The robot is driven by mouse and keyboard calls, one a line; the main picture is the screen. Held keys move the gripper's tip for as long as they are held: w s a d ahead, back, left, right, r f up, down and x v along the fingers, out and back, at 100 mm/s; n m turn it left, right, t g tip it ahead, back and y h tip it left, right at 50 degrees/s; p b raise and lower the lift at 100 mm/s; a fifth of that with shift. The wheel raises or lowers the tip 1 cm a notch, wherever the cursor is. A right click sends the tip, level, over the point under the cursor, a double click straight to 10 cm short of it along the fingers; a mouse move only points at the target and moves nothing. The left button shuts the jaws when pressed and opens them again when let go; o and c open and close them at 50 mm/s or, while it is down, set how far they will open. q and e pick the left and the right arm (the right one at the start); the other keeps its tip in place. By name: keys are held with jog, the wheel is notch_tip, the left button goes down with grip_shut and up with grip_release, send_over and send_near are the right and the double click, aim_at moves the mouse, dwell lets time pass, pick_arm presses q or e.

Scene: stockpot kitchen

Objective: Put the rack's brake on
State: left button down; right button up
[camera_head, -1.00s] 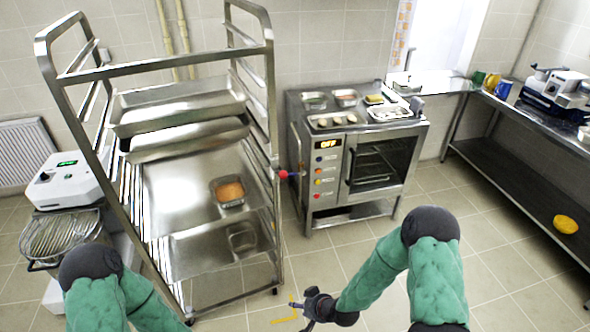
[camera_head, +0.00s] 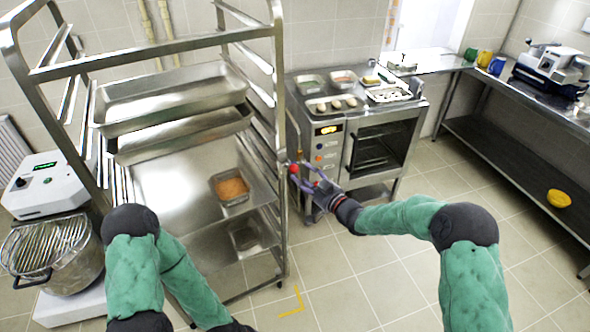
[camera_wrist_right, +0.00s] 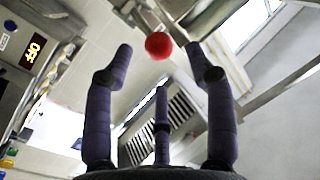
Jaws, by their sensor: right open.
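The wheeled steel rack (camera_head: 284,215) stands at the left of the head view, with trays on its runners. A red ball knob (camera_head: 293,169) sticks out from the rack's right post; that it is the brake's handle I cannot tell. My right gripper (camera_head: 302,174) is open beside the knob. In the right wrist view the red knob (camera_wrist_right: 158,45) lies between and beyond the spread fingers (camera_wrist_right: 160,70), with no clear contact. My left arm (camera_head: 135,265) reaches down at the lower left; its gripper is out of the picture.
The oven (camera_head: 378,150) with an OFF display stands just right of the rack. A mixer-like machine (camera_head: 55,190) with a wire-covered bowl is at left. A steel counter (camera_head: 520,110) runs along the right. A yellow floor mark (camera_head: 292,309) lies near the rack. The middle floor is clear.

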aim_at(297, 171)
jog(key=shift+x, duration=2.8)
